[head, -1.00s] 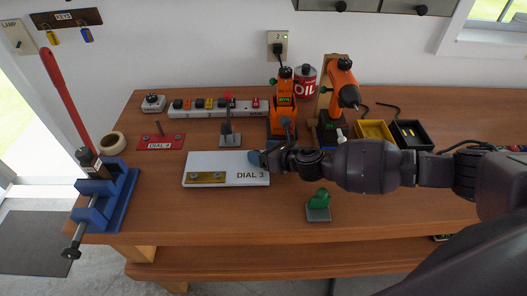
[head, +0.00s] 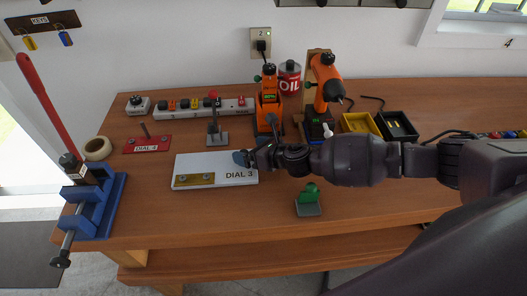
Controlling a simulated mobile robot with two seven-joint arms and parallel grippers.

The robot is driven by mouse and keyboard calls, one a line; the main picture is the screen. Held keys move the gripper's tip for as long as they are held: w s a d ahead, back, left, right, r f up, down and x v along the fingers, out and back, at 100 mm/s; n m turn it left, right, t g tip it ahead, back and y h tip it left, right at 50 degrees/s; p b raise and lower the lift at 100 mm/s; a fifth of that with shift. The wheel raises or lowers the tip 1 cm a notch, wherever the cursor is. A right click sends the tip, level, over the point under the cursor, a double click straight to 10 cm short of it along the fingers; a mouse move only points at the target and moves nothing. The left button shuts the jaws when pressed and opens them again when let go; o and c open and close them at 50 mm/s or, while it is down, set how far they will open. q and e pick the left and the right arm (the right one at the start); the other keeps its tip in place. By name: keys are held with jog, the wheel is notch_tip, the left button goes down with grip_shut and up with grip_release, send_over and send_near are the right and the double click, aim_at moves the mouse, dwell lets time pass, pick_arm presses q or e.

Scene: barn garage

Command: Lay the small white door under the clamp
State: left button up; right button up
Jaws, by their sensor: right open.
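The small white door (head: 215,165) lies flat on the wooden bench, with a brass plate (head: 194,180) and the label "DIAL 3" along its front edge. A grey clamp-like fixture (head: 217,132) with an upright post stands just behind the door, apart from it. My right gripper (head: 244,158) reaches in from the right and is at the door's back right corner. The other finger is largely hidden. My left gripper is out of view.
A green piece on a grey base (head: 308,200) stands in front of my right arm. A blue vise (head: 97,205) is at the left end. A red "DIAL 4" plate (head: 147,145), power strip (head: 190,110), orange tools (head: 268,105) and bins (head: 398,126) stand behind. The front left bench is clear.

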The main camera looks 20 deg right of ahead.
jog(key=b+v, duration=0.1)
jog(key=v, duration=0.9)
jog(key=shift+s+d, duration=0.2)
jog(key=shift+s, duration=0.1)
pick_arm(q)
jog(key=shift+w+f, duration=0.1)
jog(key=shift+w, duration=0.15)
pick_arm(e)
jog(key=shift+s+d+r, duration=0.25)
jog(key=shift+s+r, duration=0.1)
jog(key=shift+s, duration=0.15)
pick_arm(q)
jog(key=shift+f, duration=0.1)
